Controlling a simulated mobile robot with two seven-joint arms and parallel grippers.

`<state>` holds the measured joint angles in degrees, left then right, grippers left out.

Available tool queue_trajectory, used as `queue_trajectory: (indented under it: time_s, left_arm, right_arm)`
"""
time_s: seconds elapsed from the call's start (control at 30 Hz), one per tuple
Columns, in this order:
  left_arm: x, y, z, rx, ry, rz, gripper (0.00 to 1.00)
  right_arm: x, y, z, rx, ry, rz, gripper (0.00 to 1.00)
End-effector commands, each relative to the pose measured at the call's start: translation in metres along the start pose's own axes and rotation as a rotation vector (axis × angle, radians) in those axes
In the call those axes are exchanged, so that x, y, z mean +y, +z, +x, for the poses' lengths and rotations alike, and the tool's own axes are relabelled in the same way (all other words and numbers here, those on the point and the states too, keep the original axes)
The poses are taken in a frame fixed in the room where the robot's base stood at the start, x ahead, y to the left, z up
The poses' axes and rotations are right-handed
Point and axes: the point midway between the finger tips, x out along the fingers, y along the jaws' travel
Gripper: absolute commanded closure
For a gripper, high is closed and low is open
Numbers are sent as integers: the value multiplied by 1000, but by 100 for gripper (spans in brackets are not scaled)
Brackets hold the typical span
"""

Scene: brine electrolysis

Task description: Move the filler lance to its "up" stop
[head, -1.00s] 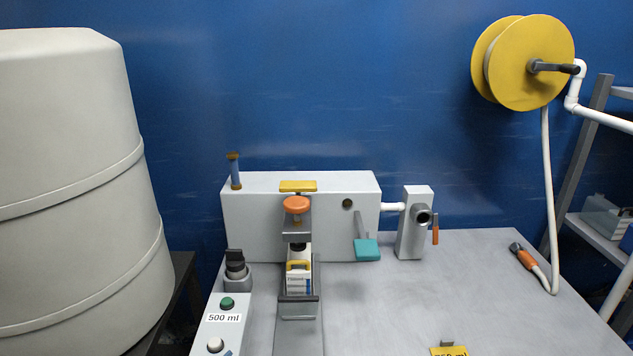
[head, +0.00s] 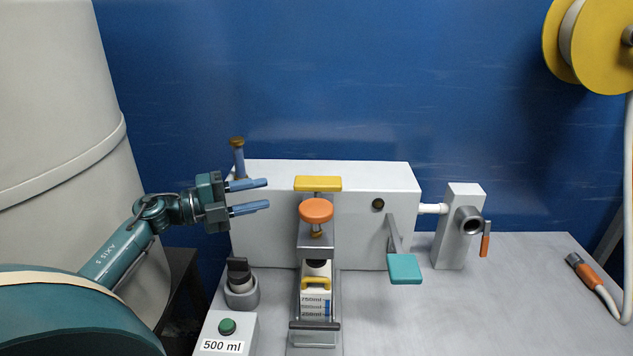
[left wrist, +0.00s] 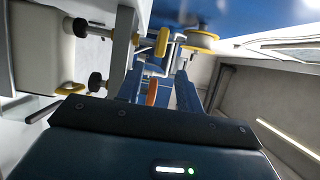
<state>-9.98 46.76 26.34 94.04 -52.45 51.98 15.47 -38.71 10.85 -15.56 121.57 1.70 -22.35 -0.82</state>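The filler is a white box (head: 370,180) on the bench with a yellow bar handle (head: 318,184) on a short rod at its front. Below it an orange round knob (head: 316,210) sits above a grey bracket. I cannot tell for certain which of these belongs to the lance. A white bottle with a yellow handle (head: 316,298) stands under the bracket. My left gripper (head: 268,196) is open and empty, left of the handle and knob, fingers pointing right toward them, touching neither. In the left wrist view the orange knob (left wrist: 152,92) shows between the open fingers. My right gripper is not in view.
A teal paddle lever (head: 404,269) hangs at the box's front right. A valve block (head: 460,225) stands further right. A blue post (head: 239,160) rises at the box's back left. A control box with a green button (head: 227,326) is at front left. The right bench is mostly clear.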

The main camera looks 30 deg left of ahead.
Motion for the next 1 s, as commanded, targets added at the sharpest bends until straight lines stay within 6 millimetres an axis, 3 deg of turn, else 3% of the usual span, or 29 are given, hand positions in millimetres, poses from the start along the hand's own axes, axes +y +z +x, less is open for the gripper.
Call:
queue_trajectory:
  time_s: [0.5, 0.7, 1.0]
  left_arm:
    - [-3, -1, 101, 1, -6, -2, 64]
    - [-2, -1, 117, 0, -4, -2, 64]
    - [0, -1, 120, 0, -2, -3, 64]
  right_arm:
    - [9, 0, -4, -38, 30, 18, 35]
    - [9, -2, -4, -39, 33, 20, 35]
    - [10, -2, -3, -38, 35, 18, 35]
